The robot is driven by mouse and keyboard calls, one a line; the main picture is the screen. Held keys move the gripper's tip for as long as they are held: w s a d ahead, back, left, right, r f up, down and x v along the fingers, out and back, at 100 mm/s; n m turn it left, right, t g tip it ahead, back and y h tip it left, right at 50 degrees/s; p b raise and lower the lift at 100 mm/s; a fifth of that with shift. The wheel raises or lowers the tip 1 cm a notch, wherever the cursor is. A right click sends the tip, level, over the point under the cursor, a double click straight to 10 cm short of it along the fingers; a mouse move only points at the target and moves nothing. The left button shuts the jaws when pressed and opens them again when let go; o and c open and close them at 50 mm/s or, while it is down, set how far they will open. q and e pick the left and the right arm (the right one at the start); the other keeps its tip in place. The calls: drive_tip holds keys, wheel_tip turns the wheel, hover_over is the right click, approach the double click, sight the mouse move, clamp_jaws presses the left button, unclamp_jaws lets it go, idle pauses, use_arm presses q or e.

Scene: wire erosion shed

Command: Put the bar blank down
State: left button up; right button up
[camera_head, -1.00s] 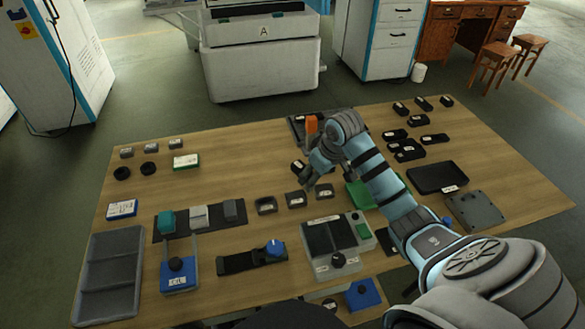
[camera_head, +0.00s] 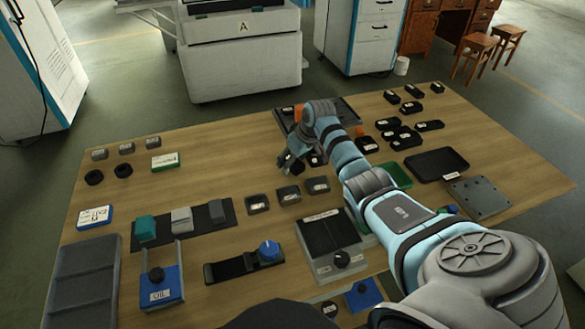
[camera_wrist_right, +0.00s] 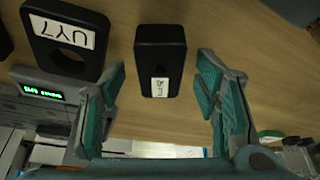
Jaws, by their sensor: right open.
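My right gripper (camera_head: 290,160) is above the middle of the table. In the right wrist view its teal-padded fingers (camera_wrist_right: 160,88) are spread apart, with nothing clamped between them. A dark rectangular block (camera_wrist_right: 160,52) with a white label stands in line with the gap, with visible room on both sides; it may be the bar blank, but I cannot read its label. A dark block (camera_head: 316,160) also shows just right of the gripper in the head view. My left gripper is not in view.
A black piece with a hole, labelled UY7 (camera_wrist_right: 68,40), is close by at the left in the wrist view. Several small grey trays (camera_head: 289,195) stand in front of the gripper. A dark tray (camera_head: 348,112) lies behind. Bare wood (camera_head: 215,165) is to the left.

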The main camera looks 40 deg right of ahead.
drive_tip(key=shift+r, duration=0.15)
drive_tip(key=shift+c, duration=0.2)
clamp_jaws()
drive_tip(key=shift+r, duration=0.15)
